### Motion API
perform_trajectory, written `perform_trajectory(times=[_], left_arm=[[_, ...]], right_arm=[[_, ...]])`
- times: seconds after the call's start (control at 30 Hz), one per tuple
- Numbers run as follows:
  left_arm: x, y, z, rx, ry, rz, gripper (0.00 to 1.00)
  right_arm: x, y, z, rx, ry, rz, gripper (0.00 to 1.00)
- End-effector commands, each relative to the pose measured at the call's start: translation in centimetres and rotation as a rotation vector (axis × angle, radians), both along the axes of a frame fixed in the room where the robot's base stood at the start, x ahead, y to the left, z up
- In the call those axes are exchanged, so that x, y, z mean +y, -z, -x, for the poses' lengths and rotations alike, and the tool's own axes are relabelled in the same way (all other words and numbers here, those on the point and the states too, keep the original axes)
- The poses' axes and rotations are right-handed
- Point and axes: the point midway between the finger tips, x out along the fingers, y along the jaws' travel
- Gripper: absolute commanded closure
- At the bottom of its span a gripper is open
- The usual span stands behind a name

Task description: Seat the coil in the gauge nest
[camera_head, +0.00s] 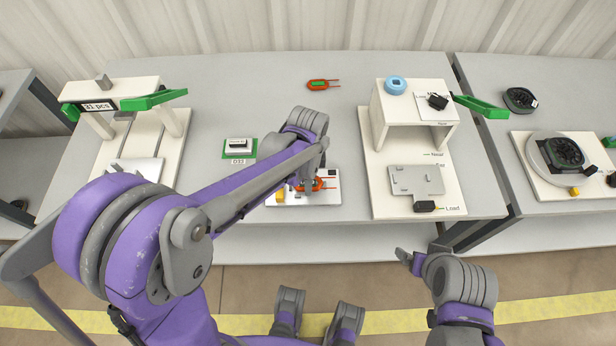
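An orange-red coil (323,184) with thin leads lies at a white plate (275,199) near the table's front edge. My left gripper (308,184) is lowered right at this coil. My arm hides part of the coil and plate, so I cannot tell whether the fingers are shut on it or whether it sits in a recess. A second orange coil (318,84) with a green centre and two leads lies apart at the back of the table. My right gripper (405,259) is in front of the table, away from the coils, its fingers barely visible. I cannot tell which fixture is the gauge nest.
A green-based block (239,149) labelled D33 stands left of the plate. A white counter stand (175,122) is at left. A white fixture (384,190) with a raised shelf, blue ring (395,85) and grey plate (417,181) is at right. The back middle table is mostly clear.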

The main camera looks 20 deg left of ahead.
Motion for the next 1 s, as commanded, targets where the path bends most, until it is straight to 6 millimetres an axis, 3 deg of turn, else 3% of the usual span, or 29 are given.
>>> perform_trajectory(times=[0.47, 0.5, 0.67, 1.0], left_arm=[[0.0, 1.02, -0.01, 0.0, 0.0, 0.0, 1.0], [0.0, 0.94, -0.01, 0.0, 0.0, 0.0, 0.31], [0.0, 0.91, -0.01, 0.0, 0.0, 0.0, 0.04], [0.0, 0.92, -0.01, 0.0, 0.0, 0.0, 0.04]], right_arm=[[0.0, 0.83, 0.08, 0.003, 0.0, 0.0, 0.05], [0.0, 0.76, 0.07, 0.002, 0.0, 0.0, 0.05], [0.0, 0.74, 0.07, 0.002, 0.0, 0.0, 0.05], [0.0, 0.74, 0.07, 0.002, 0.0, 0.0, 0.05]])
